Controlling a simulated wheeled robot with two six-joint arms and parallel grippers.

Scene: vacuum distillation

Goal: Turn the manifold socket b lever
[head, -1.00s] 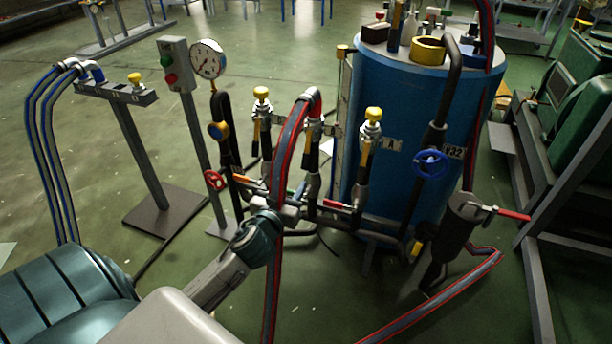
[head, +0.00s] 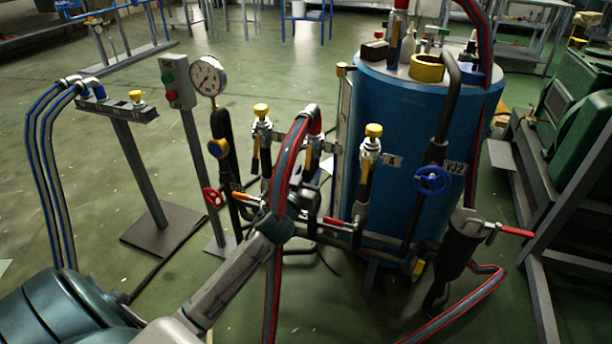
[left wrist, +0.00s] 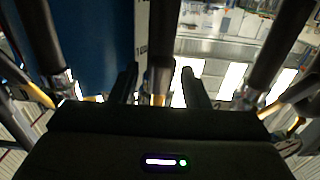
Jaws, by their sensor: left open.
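The manifold (head: 335,237) stands in front of the blue tank, with yellow-capped upright sockets at left (head: 262,130) and right (head: 370,150). A middle socket (head: 314,122) carries a red-and-grey hose. A red lever (head: 338,222) lies low, between the middle and right sockets; an orange lever (head: 242,197) lies at left. I cannot tell which lever belongs to socket b. My left gripper (left wrist: 159,85) is open, with a dark pipe (left wrist: 162,62) showing between its fingers in the left wrist view. In the head view it is at the manifold's middle, with its fingertips hidden. My right gripper is not in view.
A blue tank (head: 400,118) stands close behind the manifold. A pressure gauge (head: 208,76) and a red handwheel (head: 213,197) are at left, a blue handwheel (head: 432,180) at right.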

